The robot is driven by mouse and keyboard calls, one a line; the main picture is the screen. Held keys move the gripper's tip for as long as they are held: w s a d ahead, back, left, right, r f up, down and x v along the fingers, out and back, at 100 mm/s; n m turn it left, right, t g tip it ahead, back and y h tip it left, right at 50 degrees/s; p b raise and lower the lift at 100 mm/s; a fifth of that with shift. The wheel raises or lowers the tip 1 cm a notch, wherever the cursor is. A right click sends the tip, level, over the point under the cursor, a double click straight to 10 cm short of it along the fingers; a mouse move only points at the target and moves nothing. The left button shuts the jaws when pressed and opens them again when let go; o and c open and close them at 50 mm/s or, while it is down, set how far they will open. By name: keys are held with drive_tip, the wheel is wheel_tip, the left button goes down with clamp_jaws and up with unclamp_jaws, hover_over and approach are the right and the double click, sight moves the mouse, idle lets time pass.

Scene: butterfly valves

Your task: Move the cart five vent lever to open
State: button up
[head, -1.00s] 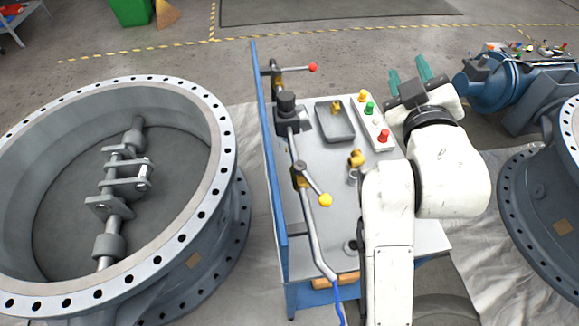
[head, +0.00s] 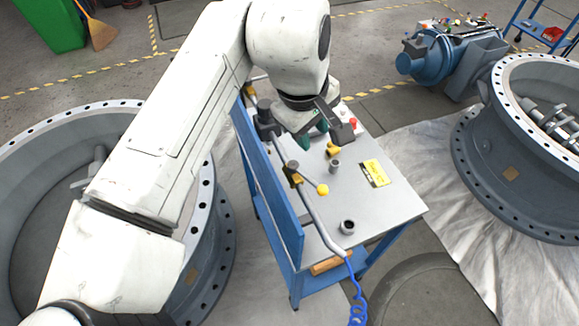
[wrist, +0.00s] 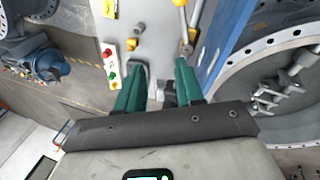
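The cart (head: 385,210) has a grey top and a blue side panel with a pipe and valves along it. A lever with a yellow ball knob (head: 322,189) sticks out over the top from a brass-coloured valve (head: 292,172); it also shows in the wrist view (wrist: 183,25). The red-knobbed lever at the far end is hidden behind my arm. I cannot read which lever is the vent. My gripper (head: 313,132) is above the cart's far half, pointing down. In the wrist view its green fingers (wrist: 160,66) are apart, with a dark valve body (wrist: 167,93) showing beyond them.
Large flanged valves stand left (head: 215,215) and right (head: 475,150). A blue hose (head: 357,305) hangs at the near end.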

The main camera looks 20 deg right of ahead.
sight(305, 175)
drive_tip(key=shift+n+g+y, duration=0.4)
drive_tip(key=shift+g, duration=0.1)
drive_tip(key=f+b, duration=0.1)
drive_tip(key=f, duration=0.2)
drive_tip(key=a+f+b, duration=0.1)
drive_tip(key=f, duration=0.1)
drive_tip(key=f+b, duration=0.1)
drive_tip(key=f, duration=0.2)
drive_tip(key=shift+s+a+f+b, duration=0.3)
drive_tip(key=shift+s+a+b, duration=0.05)
drive_tip(key=shift+a+b, duration=0.05)
drive_tip(key=shift+w+d+f+b, duration=0.1)
drive_tip(key=shift+d+f+b, duration=0.05)
drive_tip(key=shift+f+b, duration=0.4)
drive_tip(key=shift+w+d+f+b, duration=0.1)
drive_tip(key=shift+d+f+b, duration=0.05)
drive_tip(key=shift+f+b, duration=0.35)
drive_tip(key=shift+s, duration=0.1)
clamp_jaws()
